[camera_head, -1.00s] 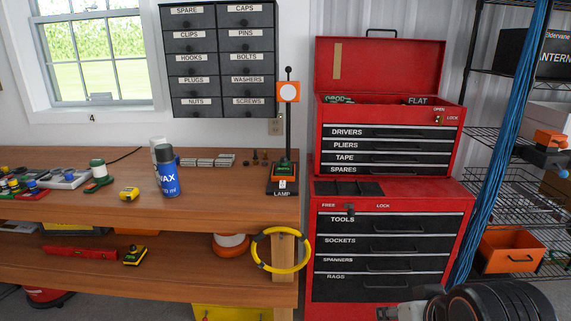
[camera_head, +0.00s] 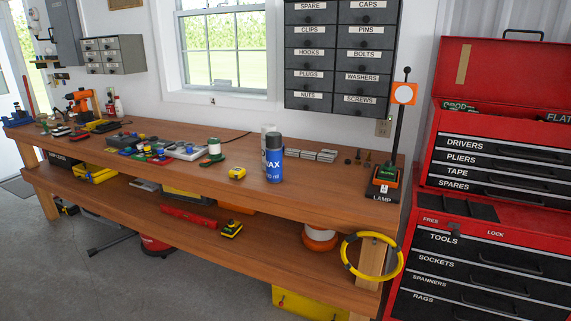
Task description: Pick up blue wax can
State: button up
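The blue wax can (camera_head: 274,160) stands upright on the wooden workbench top (camera_head: 320,190), right of the middle of the bench. It is blue with a dark cap and white lettering ending in "AX". A pale can (camera_head: 265,138) stands close behind it and is partly hidden by it. My gripper is not in view, so its state and its distance from the can do not show.
A yellow tape measure (camera_head: 237,173) lies left of the can. Grey metal blocks (camera_head: 310,154) and a lamp (camera_head: 386,172) stand to its right. A red tool chest (camera_head: 490,215) is at the right. Grey floor (camera_head: 120,285) is open in front of the bench.

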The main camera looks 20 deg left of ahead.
aim_at(274, 145)
jog(key=i+j+u, duration=0.1)
jog(key=j, duration=0.25)
jog(key=i+j+u, duration=0.1)
jog(key=i+j, duration=0.4)
jog(key=j, duration=0.2)
jog(key=k+u, duration=0.05)
